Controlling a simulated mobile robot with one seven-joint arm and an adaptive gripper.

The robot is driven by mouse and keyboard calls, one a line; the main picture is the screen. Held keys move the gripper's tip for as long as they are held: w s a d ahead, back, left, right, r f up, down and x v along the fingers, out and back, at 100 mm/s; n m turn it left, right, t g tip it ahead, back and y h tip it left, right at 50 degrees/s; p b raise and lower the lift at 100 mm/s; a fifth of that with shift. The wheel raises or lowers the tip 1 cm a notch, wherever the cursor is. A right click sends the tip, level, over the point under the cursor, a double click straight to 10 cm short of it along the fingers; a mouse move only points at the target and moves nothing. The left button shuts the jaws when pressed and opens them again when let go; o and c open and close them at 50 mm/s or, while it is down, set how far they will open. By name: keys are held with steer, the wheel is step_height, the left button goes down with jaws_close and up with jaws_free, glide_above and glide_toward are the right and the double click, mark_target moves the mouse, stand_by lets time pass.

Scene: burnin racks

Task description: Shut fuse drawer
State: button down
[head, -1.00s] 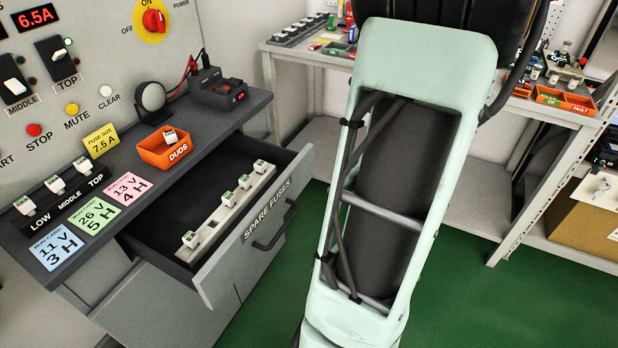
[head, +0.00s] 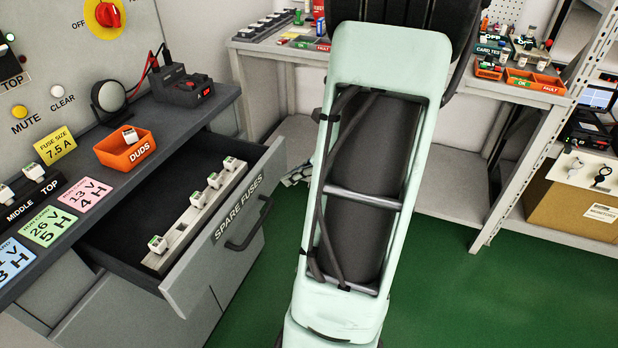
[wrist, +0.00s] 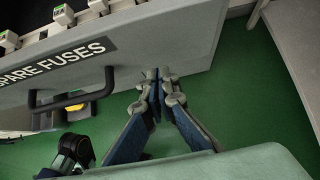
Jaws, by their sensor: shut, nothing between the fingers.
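The fuse drawer (head: 225,235), labelled SPARE FUSES, stands open under the grey bench, with its dark inside showing. A pale strip (head: 185,238) with several white and green fuses lies in it. Its dark bar handle (head: 250,225) is on the front panel. In the wrist view the drawer front (wrist: 180,40) fills the top, with the handle (wrist: 72,100) to the left. My gripper (wrist: 160,76) is shut and empty, its tips at the front panel right of the handle; I cannot tell if they touch. In the head view I cannot make it out past my arm.
An orange DUDS bin (head: 125,150) and colored cards sit on the bench top (head: 195,110) above the drawer. A shelving table (head: 455,180) with small bins stands behind at the right, a cardboard box (head: 575,205) on its lower shelf. Green floor (head: 480,300) is clear at right.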

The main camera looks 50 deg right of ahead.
steer(key=shift+w+a, duration=0.2)
steer(key=shift+w, duration=0.3)
steer(key=shift+w+a, duration=0.2)
steer(key=shift+w, duration=0.25)
steer(key=shift+w+a, duration=0.1)
steer(key=shift+w, duration=0.2)
steer(key=p, duration=0.3)
glide_above(211, 168)
steer(key=shift+s, duration=0.35)
steer(key=shift+w+r, duration=0.15)
steer(key=shift+w, duration=0.2)
steer(key=shift+w+r, duration=0.1)
